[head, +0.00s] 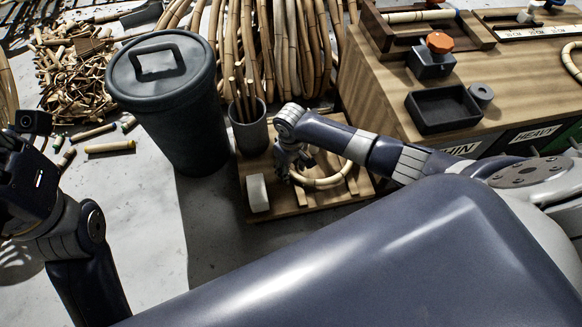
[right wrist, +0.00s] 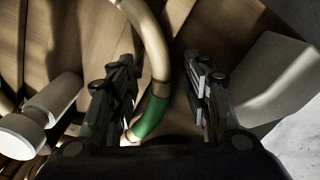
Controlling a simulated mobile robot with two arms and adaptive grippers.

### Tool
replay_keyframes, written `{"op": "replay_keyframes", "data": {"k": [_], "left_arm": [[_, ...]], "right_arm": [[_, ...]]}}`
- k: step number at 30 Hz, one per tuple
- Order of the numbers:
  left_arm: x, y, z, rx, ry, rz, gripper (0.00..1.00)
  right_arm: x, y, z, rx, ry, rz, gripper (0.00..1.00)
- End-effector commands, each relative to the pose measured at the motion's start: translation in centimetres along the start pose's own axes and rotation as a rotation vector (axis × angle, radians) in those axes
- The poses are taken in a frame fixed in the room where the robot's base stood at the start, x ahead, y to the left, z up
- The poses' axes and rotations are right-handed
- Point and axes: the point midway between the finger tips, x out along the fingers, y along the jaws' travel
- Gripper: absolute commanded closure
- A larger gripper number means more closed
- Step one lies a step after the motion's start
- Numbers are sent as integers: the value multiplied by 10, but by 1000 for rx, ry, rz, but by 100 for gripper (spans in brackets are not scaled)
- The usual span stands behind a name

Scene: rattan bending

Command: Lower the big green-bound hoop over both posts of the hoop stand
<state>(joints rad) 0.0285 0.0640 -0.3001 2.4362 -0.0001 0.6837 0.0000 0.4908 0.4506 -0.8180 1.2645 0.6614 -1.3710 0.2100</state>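The tan rattan hoop (head: 325,183) is low over the wooden hoop stand board (head: 305,203) in the head view. In the right wrist view the hoop (right wrist: 152,45) curves down between my fingers, with its green binding (right wrist: 150,118) between them. My right gripper (head: 296,172) is over the hoop's left side. Its fingers (right wrist: 160,98) are open, with gaps beside the rattan. A pale post-like piece (right wrist: 50,100) shows left of the fingers; I cannot tell whether the hoop is around it. My left gripper (head: 25,180) is at the far left; its fingertips are unclear.
A white block (head: 257,193) stands at the board's left edge. A cup of sticks (head: 248,125) and a dark lidded bin (head: 180,120) are behind and left. The wooden workbench (head: 385,95) is to the right. Cut rattan pieces (head: 108,147) lie on the floor.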

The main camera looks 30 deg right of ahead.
Motion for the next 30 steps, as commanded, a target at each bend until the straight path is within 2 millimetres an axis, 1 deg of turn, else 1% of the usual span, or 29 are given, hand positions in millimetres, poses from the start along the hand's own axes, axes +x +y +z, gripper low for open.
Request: {"op": "replay_keyframes", "data": {"k": [8,11,14,16,21,24,27,30], "left_arm": [[0,0,0,0,-1,0,57],[0,0,0,0,-1,0,57],[0,0,0,0,-1,0,57],[0,0,0,0,-1,0,57],[0,0,0,0,-1,0,57],[0,0,0,0,-1,0,57],[0,0,0,0,0,0,57],[0,0,0,0,0,0,57]], "right_arm": [[0,0,0,0,0,-1,54],[-6,0,0,0,1,-1,54],[-19,0,-1,0,2,-1,54],[-31,0,-1,-1,3,0,54],[-70,1,-1,-1,5,1,54],[-89,0,-1,-2,3,0,54],[-104,0,-1,0,2,1,54],[-114,0,0,0,1,0,54]]}}
